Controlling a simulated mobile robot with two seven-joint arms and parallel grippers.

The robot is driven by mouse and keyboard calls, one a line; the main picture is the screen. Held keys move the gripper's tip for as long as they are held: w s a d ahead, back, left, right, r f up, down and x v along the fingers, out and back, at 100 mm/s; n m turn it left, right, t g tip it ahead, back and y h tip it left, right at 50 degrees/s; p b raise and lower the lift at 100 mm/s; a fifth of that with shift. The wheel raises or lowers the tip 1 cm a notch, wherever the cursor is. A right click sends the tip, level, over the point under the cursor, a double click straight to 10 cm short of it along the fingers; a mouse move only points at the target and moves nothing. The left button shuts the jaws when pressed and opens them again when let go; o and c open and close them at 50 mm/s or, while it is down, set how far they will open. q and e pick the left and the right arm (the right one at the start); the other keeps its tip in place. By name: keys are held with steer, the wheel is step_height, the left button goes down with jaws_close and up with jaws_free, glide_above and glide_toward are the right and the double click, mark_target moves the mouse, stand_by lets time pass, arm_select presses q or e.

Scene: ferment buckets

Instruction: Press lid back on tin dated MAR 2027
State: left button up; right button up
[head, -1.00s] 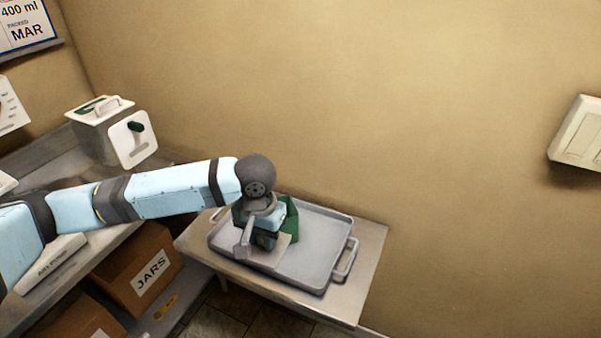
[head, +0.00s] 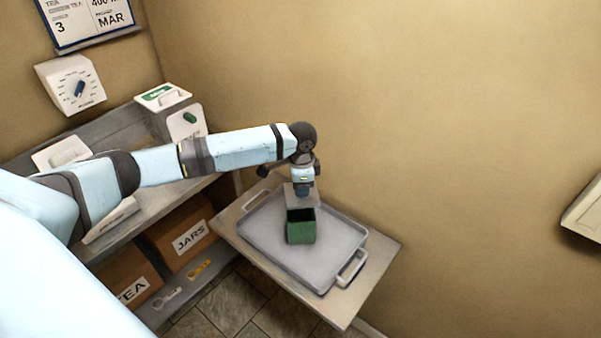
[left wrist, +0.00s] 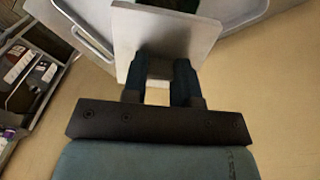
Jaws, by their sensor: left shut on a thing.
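A green square tin (head: 301,232) stands upright on the grey tray, its top open and dark inside. No date shows on the side I see. My left gripper (head: 302,187) is shut on a flat, square grey lid (head: 297,200). The lid is at the back of the tin's opening in the head view, apparently tilted; I cannot tell whether it touches the rim. In the left wrist view the gripper (left wrist: 160,72) pinches a block under the lid (left wrist: 166,38), which hides most of the tin. My right gripper is not in view.
The tray (head: 262,246) with raised handles lies on a small table (head: 377,262). At left, a counter holds a white box (head: 165,97); boxes marked JARS (head: 186,241) and TEA (head: 125,288) are below. The tray around the tin is clear.

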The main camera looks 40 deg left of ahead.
arm_select(q)
steer(key=shift+w+a, duration=0.1)
steer(key=shift+a, duration=0.15)
steer(key=shift+d+f, duration=0.1)
steer(key=shift+f, duration=0.2)
steer(key=shift+f+b, duration=0.95)
steer(key=shift+b, duration=0.15)
steer(key=shift+f+b, duration=1.3)
steer(key=shift+f, duration=0.8)
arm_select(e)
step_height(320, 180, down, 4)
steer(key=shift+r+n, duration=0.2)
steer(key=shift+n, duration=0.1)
arm_select(q)
steer(key=shift+p, duration=1.05)
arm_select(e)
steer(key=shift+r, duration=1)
arm_select(q)
steer(key=shift+f+p, duration=0.5)
steer(key=shift+p, duration=0.15)
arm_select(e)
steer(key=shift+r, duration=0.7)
